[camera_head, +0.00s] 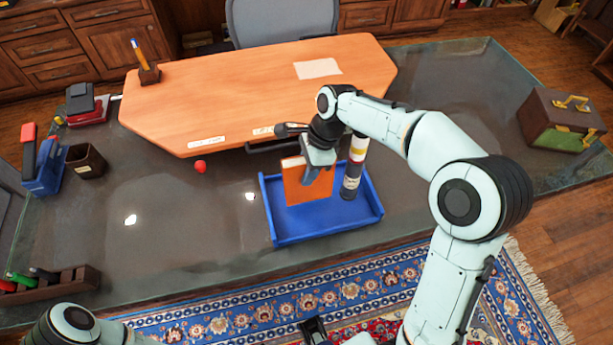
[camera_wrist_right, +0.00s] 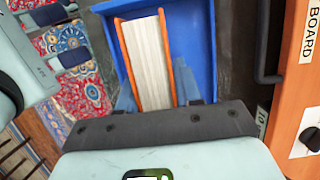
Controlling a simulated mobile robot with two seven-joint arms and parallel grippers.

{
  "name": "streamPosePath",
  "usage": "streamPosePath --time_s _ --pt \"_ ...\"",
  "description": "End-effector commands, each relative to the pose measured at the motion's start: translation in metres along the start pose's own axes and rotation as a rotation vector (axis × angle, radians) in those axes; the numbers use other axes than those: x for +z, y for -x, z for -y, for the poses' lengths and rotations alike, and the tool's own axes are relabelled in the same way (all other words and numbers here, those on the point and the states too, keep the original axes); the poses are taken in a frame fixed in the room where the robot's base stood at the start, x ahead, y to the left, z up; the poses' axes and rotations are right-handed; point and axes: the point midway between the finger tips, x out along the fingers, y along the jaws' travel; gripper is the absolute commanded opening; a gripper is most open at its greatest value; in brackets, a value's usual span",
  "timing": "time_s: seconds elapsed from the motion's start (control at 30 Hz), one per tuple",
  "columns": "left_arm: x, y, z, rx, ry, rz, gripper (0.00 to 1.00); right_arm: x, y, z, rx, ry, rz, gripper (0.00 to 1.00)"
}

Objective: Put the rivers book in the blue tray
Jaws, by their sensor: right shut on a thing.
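An orange book (camera_head: 308,188), whose title I cannot read, stands upright within the outline of the blue tray (camera_head: 330,230). My right gripper (camera_head: 318,168) is shut on its upper part. I cannot tell whether the book's lower edge touches the tray floor. In the right wrist view the book (camera_wrist_right: 147,62) shows white pages between orange covers, with my fingers on both sides and the tray (camera_wrist_right: 206,45) around it. A dark part at the bottom middle of the head view may be my left gripper (camera_head: 314,330); its jaws are unclear.
An orange desk board (camera_head: 240,90) lies behind the tray. A red ball (camera_head: 200,167) lies to the left. The grey desk top left of the tray is mostly clear.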

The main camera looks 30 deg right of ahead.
Motion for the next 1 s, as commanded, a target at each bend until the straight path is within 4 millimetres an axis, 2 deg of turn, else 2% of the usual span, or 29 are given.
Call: streamPosePath --time_s 0.1,0.2,0.6,0.63,0.7,1.0 --pt "0.0 -0.004 0.002 0.0 0.001 0.001 0.82 -0.006 -0.019 0.0 0.003 -0.001 0.0 0.0" --pt "0.0 -0.005 0.002 -0.001 0.001 0.002 0.82 -0.008 -0.026 0.0 0.0 0.0 0.001 0.0" --pt "0.001 -0.006 0.002 -0.001 0.001 0.002 0.82 -0.009 -0.031 0.0 0.0 0.001 0.001 0.0" --pt "0.001 -0.006 0.002 -0.001 0.001 0.002 0.82 -0.01 -0.031 0.0 0.002 0.0 0.0 0.41" --pt "0.001 -0.006 0.002 -0.001 0.001 0.002 0.82 -0.009 -0.031 0.0 0.002 0.0 0.0 0.6" --pt "0.0 -0.005 0.002 -0.001 0.001 0.002 0.82 -0.009 -0.029 0.0 0.001 0.0 0.0 0.6"
